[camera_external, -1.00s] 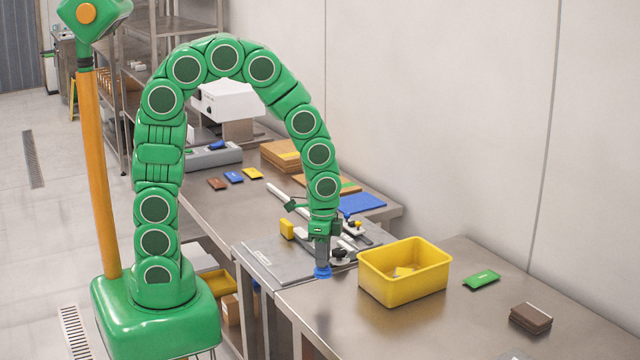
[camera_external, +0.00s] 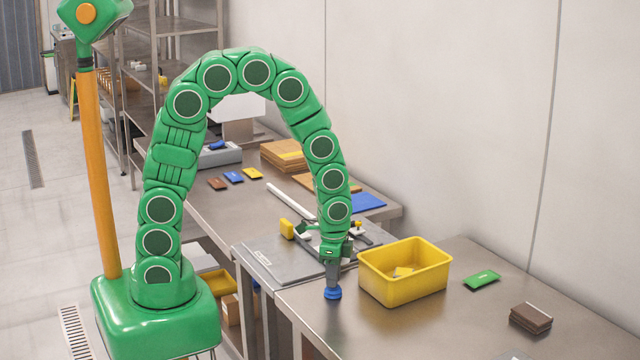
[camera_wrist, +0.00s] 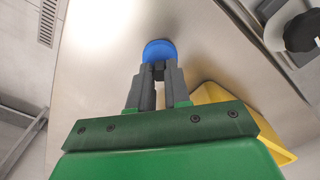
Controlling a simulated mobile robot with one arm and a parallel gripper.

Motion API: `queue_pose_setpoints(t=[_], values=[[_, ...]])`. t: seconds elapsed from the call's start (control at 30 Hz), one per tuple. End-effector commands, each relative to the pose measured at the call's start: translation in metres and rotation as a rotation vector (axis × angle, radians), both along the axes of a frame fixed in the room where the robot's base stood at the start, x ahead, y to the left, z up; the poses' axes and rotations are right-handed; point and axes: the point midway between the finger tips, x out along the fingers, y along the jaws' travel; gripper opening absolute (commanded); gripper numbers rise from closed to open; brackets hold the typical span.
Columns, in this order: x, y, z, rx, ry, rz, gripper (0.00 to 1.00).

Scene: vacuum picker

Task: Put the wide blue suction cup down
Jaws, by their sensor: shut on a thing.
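The wide blue suction cup (camera_external: 333,293) is at the lower end of my gripper (camera_external: 333,270), close to the steel bench top just left of the yellow bin. I cannot tell whether it touches the bench. In the wrist view my gripper (camera_wrist: 157,72) has its two dark fingers shut on the stem of the blue suction cup (camera_wrist: 159,50). The cup's wide blue face spreads beyond the fingertips.
The yellow bin (camera_external: 404,289) stands right beside my gripper, with a yellow piece inside. A green packet (camera_external: 481,280) and a brown stack (camera_external: 530,318) lie farther right. A grey plate with tools (camera_external: 270,262) lies to the left. The bench front is clear.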

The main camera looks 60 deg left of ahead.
Motion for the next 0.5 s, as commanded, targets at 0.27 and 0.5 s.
queue_pose_setpoints(t=[0.27,0.5], values=[[0.0000,0.0000,-0.0011,0.000,0.000,0.000,0.00],[0.0001,0.0000,-0.0026,0.000,0.000,0.000,0.42]])
